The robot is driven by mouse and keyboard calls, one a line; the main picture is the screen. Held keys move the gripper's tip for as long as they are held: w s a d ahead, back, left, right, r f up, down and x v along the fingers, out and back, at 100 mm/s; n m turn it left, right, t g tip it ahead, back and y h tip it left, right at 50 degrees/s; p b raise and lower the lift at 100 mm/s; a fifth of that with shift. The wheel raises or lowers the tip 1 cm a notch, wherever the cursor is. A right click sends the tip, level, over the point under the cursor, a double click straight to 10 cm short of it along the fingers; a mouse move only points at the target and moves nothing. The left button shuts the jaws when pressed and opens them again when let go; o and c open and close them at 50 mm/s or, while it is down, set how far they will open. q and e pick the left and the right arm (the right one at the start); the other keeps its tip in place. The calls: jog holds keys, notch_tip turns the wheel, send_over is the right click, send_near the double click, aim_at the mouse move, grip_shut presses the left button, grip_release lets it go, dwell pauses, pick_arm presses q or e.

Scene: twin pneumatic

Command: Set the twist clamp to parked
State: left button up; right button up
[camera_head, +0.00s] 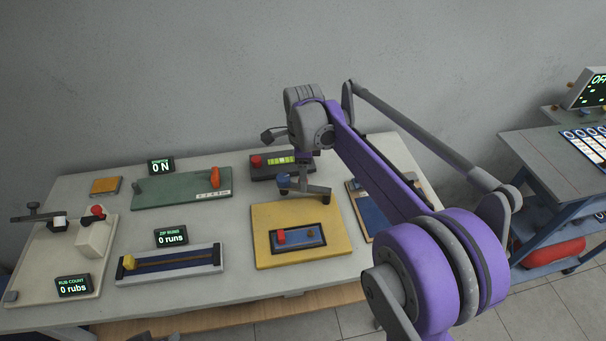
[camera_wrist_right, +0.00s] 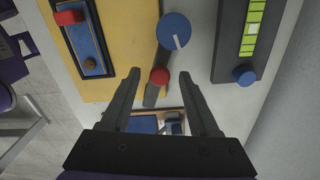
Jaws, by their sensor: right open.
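In the head view the blue knob (camera_head: 284,180) sits at the back edge of the yellow board (camera_head: 262,220), and the lever points right. The red ball is not visible there. My right gripper (camera_head: 306,180) is over the lever, open.
A panel with a green bar display (camera_wrist_right: 252,30) and blue knob (camera_wrist_right: 245,75) stands close behind the clamp. A blue plate with a red knob (camera_head: 281,237) is on the yellow board. A green board (camera_head: 180,192) and a slider rail (camera_head: 170,265) are left.

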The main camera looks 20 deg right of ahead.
notch_tip(320, 180, up, 11)
jog(key=shift+p, duration=0.4)
jog(key=shift+f, duration=0.1)
jog(key=s+a+f+n+t, duration=0.2)
jog(key=s+f+n, duration=0.3)
jog(key=s+n, duration=0.2)
jog(key=s+a+f+n+t, duration=0.1)
jog(key=s+a+f+n, duration=0.1)
jog(key=s+f+n, duration=0.3)
jog(key=s+a+f+n+t, duration=0.2)
jog(key=s+f+n, duration=0.4)
jog(key=s+n, duration=0.4)
jog(key=shift+s+f+n+t, duration=0.1)
jog(key=shift+s+n+t, duration=0.25)
jog(key=shift+s, duration=0.45)
jog(key=shift+a, duration=0.1)
